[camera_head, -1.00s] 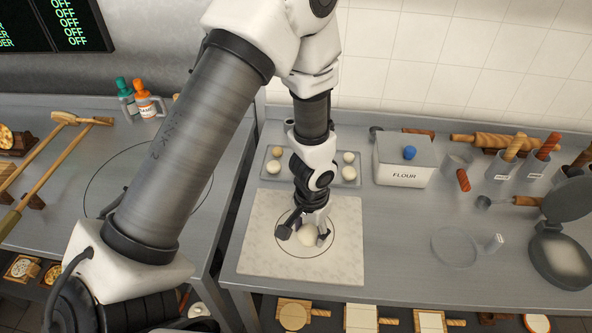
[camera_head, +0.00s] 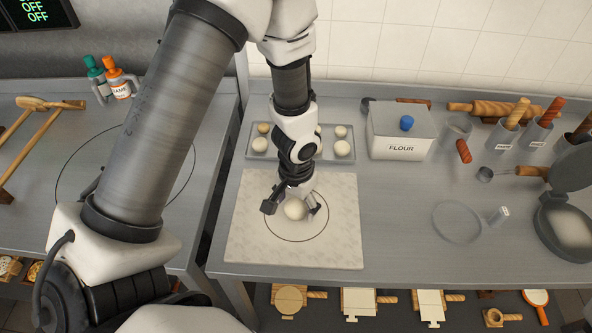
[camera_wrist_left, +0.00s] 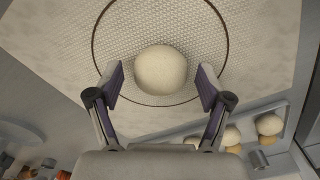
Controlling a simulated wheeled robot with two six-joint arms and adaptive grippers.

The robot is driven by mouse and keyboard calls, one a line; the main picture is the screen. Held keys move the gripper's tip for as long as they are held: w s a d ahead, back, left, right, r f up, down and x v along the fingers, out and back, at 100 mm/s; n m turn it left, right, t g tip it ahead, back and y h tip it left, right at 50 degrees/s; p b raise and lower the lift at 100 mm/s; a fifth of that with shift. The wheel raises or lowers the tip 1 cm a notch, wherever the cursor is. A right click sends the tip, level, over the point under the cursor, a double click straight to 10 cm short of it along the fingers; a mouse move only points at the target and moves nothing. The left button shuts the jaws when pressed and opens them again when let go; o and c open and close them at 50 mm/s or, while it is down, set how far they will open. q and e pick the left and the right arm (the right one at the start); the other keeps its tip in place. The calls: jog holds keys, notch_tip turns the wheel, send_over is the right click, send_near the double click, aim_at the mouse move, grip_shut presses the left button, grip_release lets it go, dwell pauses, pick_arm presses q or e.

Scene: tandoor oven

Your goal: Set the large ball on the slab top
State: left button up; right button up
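The large ball (camera_head: 294,209) is pale, round dough, resting on the marble slab (camera_head: 340,245) inside its drawn circle. It also shows in the left wrist view (camera_wrist_left: 160,70), centred in the upper half. My left gripper (camera_head: 293,204) is over the slab, open, with one finger on each side of the ball. In the left wrist view the fingers (camera_wrist_left: 160,88) are spread, with a gap between each pad and the ball. My right gripper is not in view.
A tray (camera_head: 263,155) with several dough balls stands behind the slab. The flour box (camera_head: 400,145) is at the back right, with a round sieve (camera_head: 436,222) on the counter. A rolling pin (camera_head: 487,109) lies by the wall. Bare counter lies right of the slab.

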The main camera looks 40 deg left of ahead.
aim_at(297, 209)
pick_arm(q)
jog(key=shift+w, duration=0.1)
jog(key=shift+r+p, duration=0.2)
jog(key=shift+p, duration=0.1)
notch_tip(297, 209, up, 3)
jog(key=shift+r+p, duration=0.1)
jog(key=shift+p, duration=0.85)
notch_tip(297, 209, up, 9)
jog(key=shift+b, duration=0.35)
